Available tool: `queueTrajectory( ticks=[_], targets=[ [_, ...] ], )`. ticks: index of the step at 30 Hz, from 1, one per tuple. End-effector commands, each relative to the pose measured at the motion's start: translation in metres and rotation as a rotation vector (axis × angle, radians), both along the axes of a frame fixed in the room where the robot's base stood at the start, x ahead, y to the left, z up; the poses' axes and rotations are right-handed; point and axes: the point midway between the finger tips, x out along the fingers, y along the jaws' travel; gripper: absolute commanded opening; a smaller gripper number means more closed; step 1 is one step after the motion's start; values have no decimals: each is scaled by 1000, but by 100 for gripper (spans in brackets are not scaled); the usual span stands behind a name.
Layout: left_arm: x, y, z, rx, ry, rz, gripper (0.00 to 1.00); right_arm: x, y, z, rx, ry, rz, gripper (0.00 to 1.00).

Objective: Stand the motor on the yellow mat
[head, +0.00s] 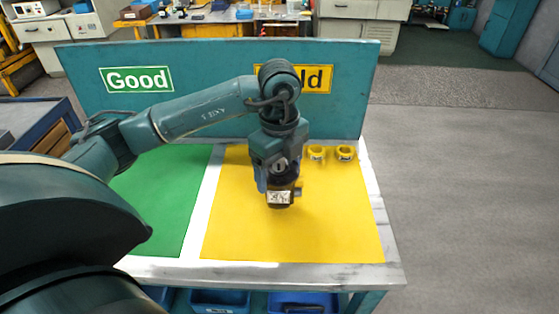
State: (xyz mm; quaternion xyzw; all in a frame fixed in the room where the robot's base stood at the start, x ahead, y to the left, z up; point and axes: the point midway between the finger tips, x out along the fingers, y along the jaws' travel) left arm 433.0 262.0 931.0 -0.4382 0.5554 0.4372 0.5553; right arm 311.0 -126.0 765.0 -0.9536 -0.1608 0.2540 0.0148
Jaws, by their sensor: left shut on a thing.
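The motor (280,198) is a dark, roughly cylindrical piece with a white label and a small yellowish part at its right side. It is upright in my left gripper (275,182), over the upper middle of the yellow mat (320,230). My left gripper is shut on it from above and hides its upper part. I cannot tell whether its underside touches the mat. My right gripper is not in view.
Two yellow rings (316,153) stand at the mat's back right. A green mat (165,195) lies to the left. A teal back panel (215,65) bears a "Good" sign (136,79) and a partly hidden yellow sign (318,79). The yellow mat's front is clear.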

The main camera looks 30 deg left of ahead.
Motion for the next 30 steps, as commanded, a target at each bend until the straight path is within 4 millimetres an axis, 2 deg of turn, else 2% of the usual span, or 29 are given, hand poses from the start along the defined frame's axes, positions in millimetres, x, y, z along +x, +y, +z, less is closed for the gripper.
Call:
queueTrajectory(
  ticks=[7,19,20,27,30],
  targets=[
    [0,0,-27,0,-3,2,7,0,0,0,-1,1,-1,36],
    [1,0,-32,0,-5,1,7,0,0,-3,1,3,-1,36],
    [0,0,-34,1,1,0,79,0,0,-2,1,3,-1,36],
    [0,0,-33,1,2,0,99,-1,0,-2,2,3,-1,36],
    [0,0,-33,1,2,0,99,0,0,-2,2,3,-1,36]
  ],
)
